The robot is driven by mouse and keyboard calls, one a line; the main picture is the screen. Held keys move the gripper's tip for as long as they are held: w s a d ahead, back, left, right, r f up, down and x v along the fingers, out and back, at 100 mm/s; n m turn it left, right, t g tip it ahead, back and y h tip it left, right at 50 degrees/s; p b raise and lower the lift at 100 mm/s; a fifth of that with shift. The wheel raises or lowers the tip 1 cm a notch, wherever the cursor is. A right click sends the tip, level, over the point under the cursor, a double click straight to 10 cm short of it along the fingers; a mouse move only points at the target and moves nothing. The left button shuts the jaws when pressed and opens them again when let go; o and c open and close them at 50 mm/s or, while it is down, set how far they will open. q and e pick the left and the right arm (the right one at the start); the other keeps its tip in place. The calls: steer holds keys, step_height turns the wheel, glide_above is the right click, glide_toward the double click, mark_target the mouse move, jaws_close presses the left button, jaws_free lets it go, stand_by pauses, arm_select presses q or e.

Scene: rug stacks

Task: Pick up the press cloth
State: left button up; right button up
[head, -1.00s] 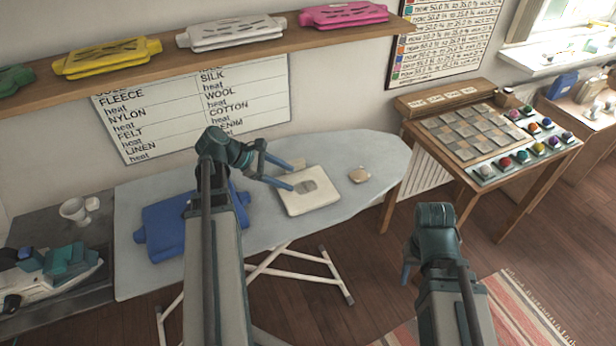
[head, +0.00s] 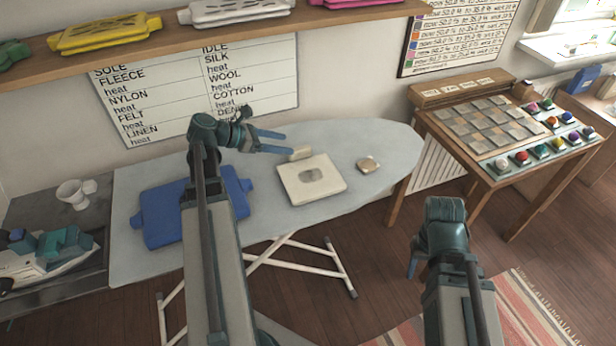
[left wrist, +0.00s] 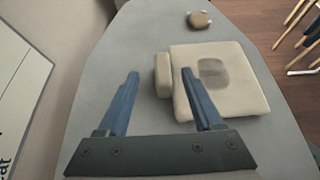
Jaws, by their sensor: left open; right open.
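A cream square pad with a grey oval patch (head: 311,181), which appears to be the press cloth, lies flat on the ironing board (head: 370,140). A small cream raised block or fold (head: 301,154) stands along its back edge. Both also show in the left wrist view, the pad (left wrist: 235,90) and the raised part (left wrist: 163,75). My left gripper (head: 288,144) is open and empty, above the board at the pad's back edge. In the left wrist view the raised part shows between its fingertips, apart from them. My right gripper (head: 412,266) is open, low and away from the board.
A blue pad (head: 160,215) lies on the board's left part, partly behind my left arm. A small tan round object (head: 368,165) lies right of the cream pad. An iron (head: 45,258) and a white cup (head: 76,193) stand at left. A shelf (head: 270,30) runs above.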

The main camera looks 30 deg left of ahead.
mark_target(298, 149)
arm_select(q)
steer(key=shift+x, duration=0.8)
steer(key=shift+w+d+f+b, duration=0.2)
steer(key=shift+d+f+b, duration=0.15)
steer(key=shift+b, duration=0.25)
steer(key=b+x, duration=0.2)
steer(key=x, duration=0.1)
steer(key=shift+f, duration=0.5)
steer(key=shift+w+d, duration=0.3)
steer(key=shift+c, duration=0.3)
jaws_close()
